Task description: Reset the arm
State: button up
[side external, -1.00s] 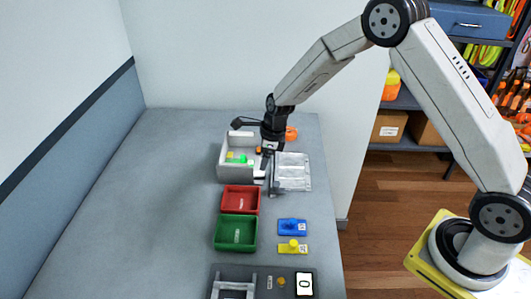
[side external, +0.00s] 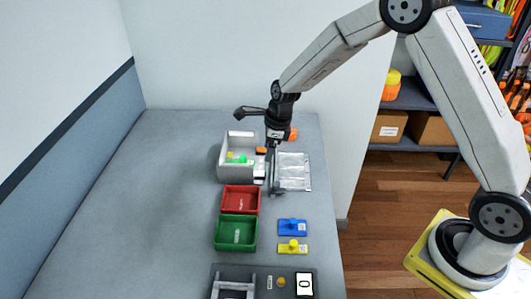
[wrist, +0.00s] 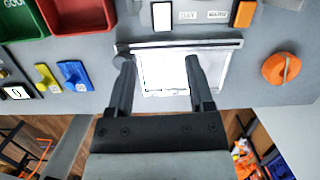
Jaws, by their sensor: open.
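My gripper (wrist: 160,75) is open and empty in the wrist view. Its two dark fingers are spread over a clear-and-white flat pouch or tray (wrist: 165,72) that has a grey bar along its far edge. In the side view my gripper (side external: 273,150) hangs pointing down beside this flat piece (side external: 293,170), near the grey-white bin (side external: 223,165). Whether the fingertips touch anything is hard to tell.
A red bin (side external: 240,187) and a green bin (side external: 218,235) stand in a row. A blue piece (side external: 291,227) and a yellow piece (side external: 292,248) lie to their right. An orange knob (wrist: 281,68) is near the far end. The left of the table is clear.

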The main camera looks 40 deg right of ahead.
jog(key=s+r+n+h, duration=0.1)
jog(key=s+r+n, duration=0.2)
jog(key=s+n, duration=0.8)
jog(key=s+d+r+n, duration=0.1)
jog(key=s+r+n, duration=0.2)
jog(key=s+n, duration=0.8)
jog(key=shift+d+n+t+h, duration=0.3)
jog(key=shift+n+t+h, duration=0.1)
jog(key=shift+n, duration=1.7)
jog(key=shift+r, duration=0.1)
jog(key=shift+c, duration=0.2)
dwell(0.4)
